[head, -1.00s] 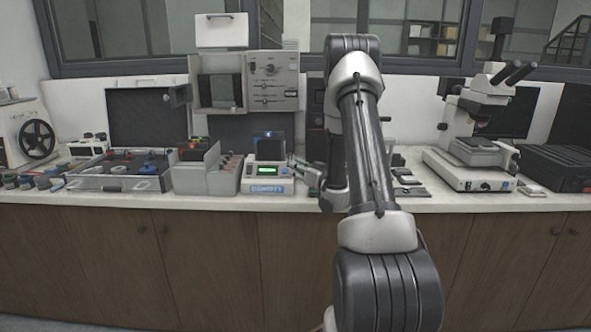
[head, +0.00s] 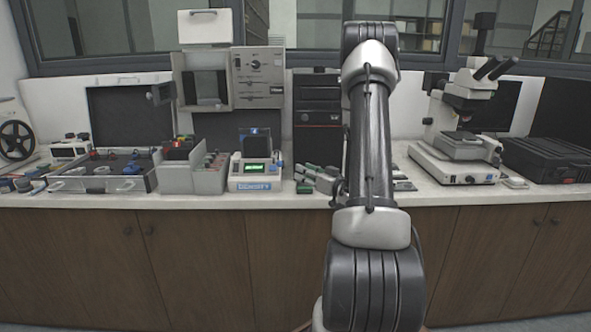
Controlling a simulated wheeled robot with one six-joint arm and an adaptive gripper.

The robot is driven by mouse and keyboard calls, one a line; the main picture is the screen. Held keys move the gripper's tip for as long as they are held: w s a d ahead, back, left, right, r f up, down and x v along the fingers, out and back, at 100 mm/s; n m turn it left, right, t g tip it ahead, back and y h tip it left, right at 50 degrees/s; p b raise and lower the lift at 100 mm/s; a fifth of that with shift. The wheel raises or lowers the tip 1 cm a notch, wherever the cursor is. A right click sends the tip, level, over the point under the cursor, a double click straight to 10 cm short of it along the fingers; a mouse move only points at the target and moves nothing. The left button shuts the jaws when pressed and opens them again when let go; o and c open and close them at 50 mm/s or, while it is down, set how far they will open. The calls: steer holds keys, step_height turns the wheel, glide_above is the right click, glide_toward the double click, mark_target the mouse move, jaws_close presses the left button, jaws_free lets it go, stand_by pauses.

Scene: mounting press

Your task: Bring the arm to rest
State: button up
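My arm rises through the middle of the head view, bent at the elbow, with its forearm reaching down behind the upper links. My gripper (head: 300,178) shows left of the arm, over the front part of the counter. It points left, its two fingers look spread apart, and I see nothing between them. The wrist is partly hidden behind my arm. A small white device with a green display (head: 255,172) stands just left of the fingertips, apart from them.
A grey bin unit (head: 193,176) and an open case (head: 105,178) stand further left on the white counter (head: 275,201). A press-like machine with a control panel (head: 258,77) is behind. A dark tower (head: 317,120) stands behind the gripper. A microscope (head: 465,125) and black case (head: 550,160) are right.

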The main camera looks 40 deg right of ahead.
steer(key=shift+s, duration=1.05)
